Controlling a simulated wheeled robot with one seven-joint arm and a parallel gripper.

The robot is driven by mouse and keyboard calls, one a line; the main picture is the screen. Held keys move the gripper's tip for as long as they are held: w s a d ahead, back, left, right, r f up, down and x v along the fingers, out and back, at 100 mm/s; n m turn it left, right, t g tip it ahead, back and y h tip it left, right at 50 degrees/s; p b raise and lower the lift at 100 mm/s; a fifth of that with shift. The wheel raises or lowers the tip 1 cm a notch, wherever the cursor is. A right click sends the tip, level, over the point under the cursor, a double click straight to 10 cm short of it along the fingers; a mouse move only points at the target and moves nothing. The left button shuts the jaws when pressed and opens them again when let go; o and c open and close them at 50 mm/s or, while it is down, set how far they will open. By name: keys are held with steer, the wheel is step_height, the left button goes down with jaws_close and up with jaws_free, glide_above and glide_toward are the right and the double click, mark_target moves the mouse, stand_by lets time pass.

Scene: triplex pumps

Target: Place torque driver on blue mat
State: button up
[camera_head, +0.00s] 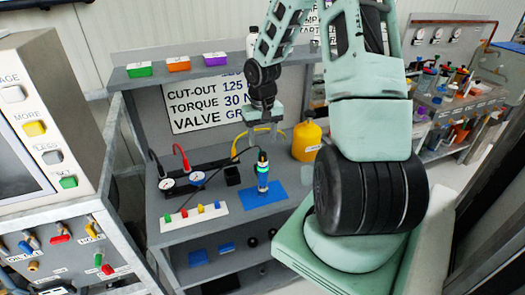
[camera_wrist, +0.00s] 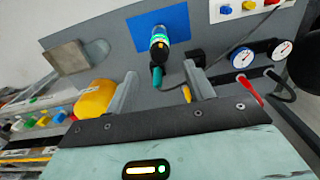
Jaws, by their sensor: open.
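The torque driver (camera_head: 262,176), dark with a glowing green-cyan band, stands about upright on the blue mat (camera_head: 279,198) on the grey bench. The wrist view shows the driver (camera_wrist: 159,42) end-on against the mat (camera_wrist: 143,27), its teal end toward the camera. My gripper (camera_head: 264,138) is above and slightly behind the driver in the head view. In the wrist view my gripper (camera_wrist: 160,74) has its two fingers spread apart with nothing clamped between them. The fingers look clear of the driver. The driver's exact base contact is hard to see.
A yellow bottle (camera_head: 306,140) stands right of the mat. A white strip with coloured knobs (camera_head: 195,216), gauges (camera_head: 166,184) and a small black box (camera_head: 232,175) sit to the left. A yellow cable loops behind the driver. A metal block (camera_wrist: 66,57) shows in the wrist view.

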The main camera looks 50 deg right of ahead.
steer(key=shift+r, duration=1.55)
steer(key=shift+a, duration=0.1)
steer(key=a+r+n, duration=0.3)
steer(key=a, duration=0.9)
steer(key=a+r+n, duration=0.3)
steer(key=a+n, duration=0.1)
steer(key=a, duration=0.8)
steer(key=s+a+r+n, duration=0.3)
steer(key=s+a+n, duration=0.4)
steer(key=s+a, duration=0.9)
steer(key=shift+s+a+y, duration=0.3)
steer(key=shift+s, duration=0.4)
step_height(320, 180, down, 5)
steer(key=b, duration=0.5)
steer(key=shift+r, duration=0.1)
